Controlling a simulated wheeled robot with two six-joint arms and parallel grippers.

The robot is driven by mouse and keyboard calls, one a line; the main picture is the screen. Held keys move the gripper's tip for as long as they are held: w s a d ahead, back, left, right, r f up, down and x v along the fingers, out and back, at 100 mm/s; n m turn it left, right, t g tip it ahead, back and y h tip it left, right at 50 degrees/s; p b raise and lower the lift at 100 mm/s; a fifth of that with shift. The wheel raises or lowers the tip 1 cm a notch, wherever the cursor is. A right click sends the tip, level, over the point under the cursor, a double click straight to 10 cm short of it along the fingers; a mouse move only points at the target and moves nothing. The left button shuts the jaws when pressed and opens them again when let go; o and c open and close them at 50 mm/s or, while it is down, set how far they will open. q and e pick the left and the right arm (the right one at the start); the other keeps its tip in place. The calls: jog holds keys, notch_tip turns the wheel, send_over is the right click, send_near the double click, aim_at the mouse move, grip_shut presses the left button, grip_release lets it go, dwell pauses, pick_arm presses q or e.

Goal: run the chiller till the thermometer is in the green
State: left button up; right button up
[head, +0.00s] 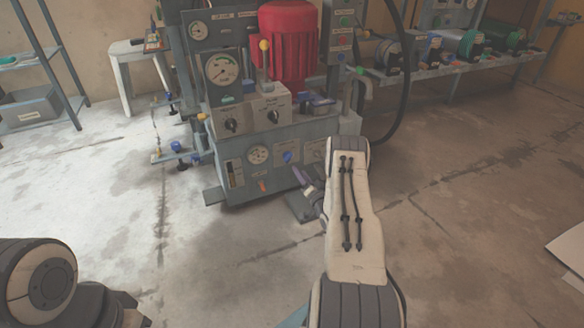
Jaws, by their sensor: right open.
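A grey machine (285,140) with a red motor (288,45) stands at the top middle. Its large round gauge (222,68) has a coloured dial, and a smaller gauge (197,30) sits above left. Another round dial (258,154) is low on the front. I cannot tell which one is the thermometer, and the needle readings are too small to tell. Two black knobs (251,120) sit on a pale panel below the large gauge. My right gripper (302,178) is open and empty, in front of the machine's lower right front. My left gripper is out of view.
A blue-handled valve (176,147) sits left of the machine. A black hose (398,100) loops on its right. Shelves (450,65) with coloured reels stand behind right. The concrete floor is clear at front.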

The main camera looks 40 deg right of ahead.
aim_at(290, 159)
jog(key=b+x, duration=0.4)
jog(key=x, duration=0.3)
jog(key=shift+w+f, duration=0.1)
jog(key=shift+f, duration=0.05)
jog(key=shift+w+d, duration=0.1)
jog(key=shift+w, duration=0.4)
grip_shut()
